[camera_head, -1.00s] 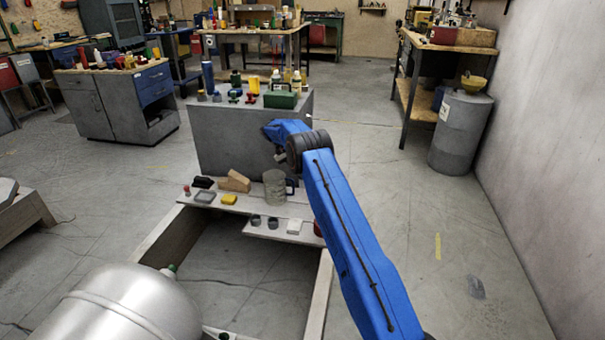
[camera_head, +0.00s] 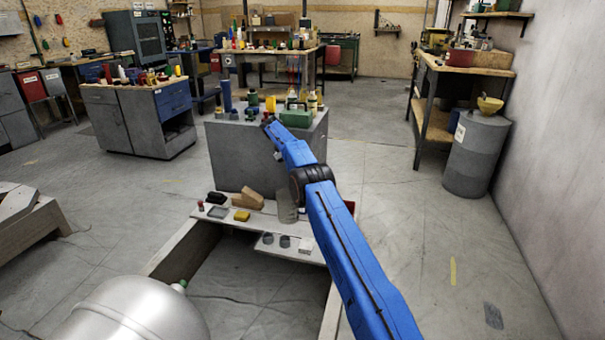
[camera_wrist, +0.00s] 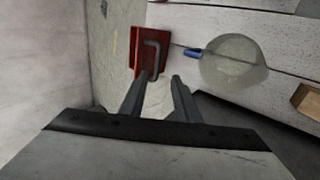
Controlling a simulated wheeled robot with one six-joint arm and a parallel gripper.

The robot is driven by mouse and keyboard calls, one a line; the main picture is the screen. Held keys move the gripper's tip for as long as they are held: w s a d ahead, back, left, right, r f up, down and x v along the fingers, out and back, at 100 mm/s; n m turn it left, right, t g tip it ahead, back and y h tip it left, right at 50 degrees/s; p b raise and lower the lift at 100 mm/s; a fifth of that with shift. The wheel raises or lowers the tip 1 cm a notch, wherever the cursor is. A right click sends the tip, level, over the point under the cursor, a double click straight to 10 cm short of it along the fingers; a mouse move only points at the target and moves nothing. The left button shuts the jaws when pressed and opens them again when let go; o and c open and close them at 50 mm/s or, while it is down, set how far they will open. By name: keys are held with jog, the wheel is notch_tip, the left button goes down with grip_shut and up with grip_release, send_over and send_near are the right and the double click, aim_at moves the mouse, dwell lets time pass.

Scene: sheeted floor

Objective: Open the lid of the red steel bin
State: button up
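The red steel bin (camera_wrist: 152,52) shows in the wrist view as a red square top with a bent grey handle (camera_wrist: 152,55) on it. The lid looks shut. My gripper (camera_wrist: 159,77) is open and empty, its two grey fingers apart just below the handle in the picture; whether they touch the bin I cannot tell. In the head view only a small red part of the bin (camera_head: 350,206) shows behind my blue arm, and my gripper is hidden there.
A translucent round jar (camera_wrist: 230,60) stands right of the bin in the wrist view, a blue piece (camera_wrist: 193,52) between them. Small items lie on the low pale board (camera_head: 262,222). A grey block (camera_head: 240,155) stands behind.

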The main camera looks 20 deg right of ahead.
jog(key=shift+a+r, duration=0.1)
jog(key=c, duration=0.7)
jog(key=n, duration=0.2)
jog(key=d+n+y, duration=0.1)
jog(key=shift+s+d+r+n+t, duration=0.1)
jog(key=shift+d+n+t, duration=0.05)
jog(key=shift+n+t, duration=0.25)
grip_shut()
jog(key=s+d+n+t+y, duration=0.1)
jog(key=s+n+t+y, duration=0.3)
jog(key=n, duration=1)
notch_tip(320, 180, down, 9)
jog(key=s+d+g, duration=0.1)
jog(key=shift+s+d+f, duration=0.15)
jog(key=shift+f, duration=0.05)
